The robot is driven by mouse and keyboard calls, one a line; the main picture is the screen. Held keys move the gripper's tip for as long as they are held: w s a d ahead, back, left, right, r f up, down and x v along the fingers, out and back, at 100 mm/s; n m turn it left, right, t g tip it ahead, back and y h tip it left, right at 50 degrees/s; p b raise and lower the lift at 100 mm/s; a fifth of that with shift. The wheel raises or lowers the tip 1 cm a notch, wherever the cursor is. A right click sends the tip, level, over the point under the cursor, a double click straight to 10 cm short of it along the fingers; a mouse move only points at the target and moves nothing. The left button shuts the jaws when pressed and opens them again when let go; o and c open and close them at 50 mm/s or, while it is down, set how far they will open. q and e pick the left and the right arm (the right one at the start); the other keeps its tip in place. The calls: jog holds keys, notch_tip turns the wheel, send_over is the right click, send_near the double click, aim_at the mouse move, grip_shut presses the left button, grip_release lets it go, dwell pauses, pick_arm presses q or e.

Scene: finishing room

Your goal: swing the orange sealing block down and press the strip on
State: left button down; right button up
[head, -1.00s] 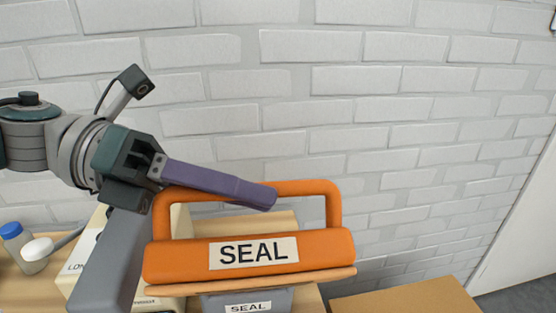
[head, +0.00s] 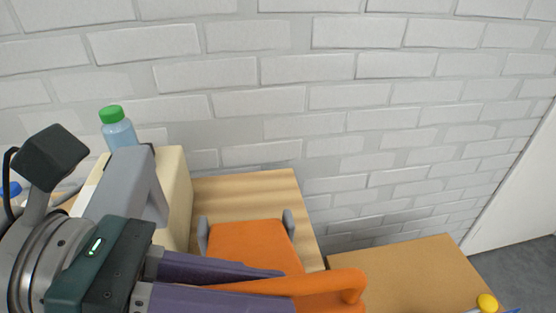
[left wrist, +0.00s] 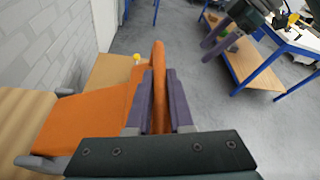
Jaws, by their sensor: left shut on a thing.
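The orange sealing block (head: 247,243) is low in the head view, between two grey hinge lugs, over a wooden table; its SEAL label is out of sight. My left gripper (head: 288,286) is shut on the block's orange handle. In the left wrist view, the purple fingers of this gripper (left wrist: 159,78) stand on both sides of the handle, and the block (left wrist: 85,118) extends to the left. My right gripper (left wrist: 216,40) shows at the upper right of that view, away from the block, its two fingers apart and empty. I cannot see the strip or what lies under the block.
A cream box (head: 176,185) and a blue bottle with a green cap (head: 117,129) stand behind my left arm. A brown board (head: 410,270) lies to the right, with a yellow knob (head: 487,302) near its front. A white brick wall closes the back.

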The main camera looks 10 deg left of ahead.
pick_arm(q)
jog(key=shift+s+d+f+m, duration=0.15)
jog(key=shift+s+f+m, duration=0.15)
jog(key=shift+s+f, duration=0.25)
jog(key=c, duration=0.8)
grip_release()
jog(key=shift+a+f+b, duration=0.1)
jog(key=shift+a+b, duration=0.15)
jog(key=shift+b, duration=0.1)
jog(key=b+v, duration=0.2)
jog(key=v, duration=0.6)
jog(key=shift+s+a, duration=0.1)
jog(key=shift+s, duration=0.05)
jog(key=shift+s+a+r, duration=0.1)
jog(key=shift+a+r, duration=0.3)
jog(key=shift+a, duration=0.15)
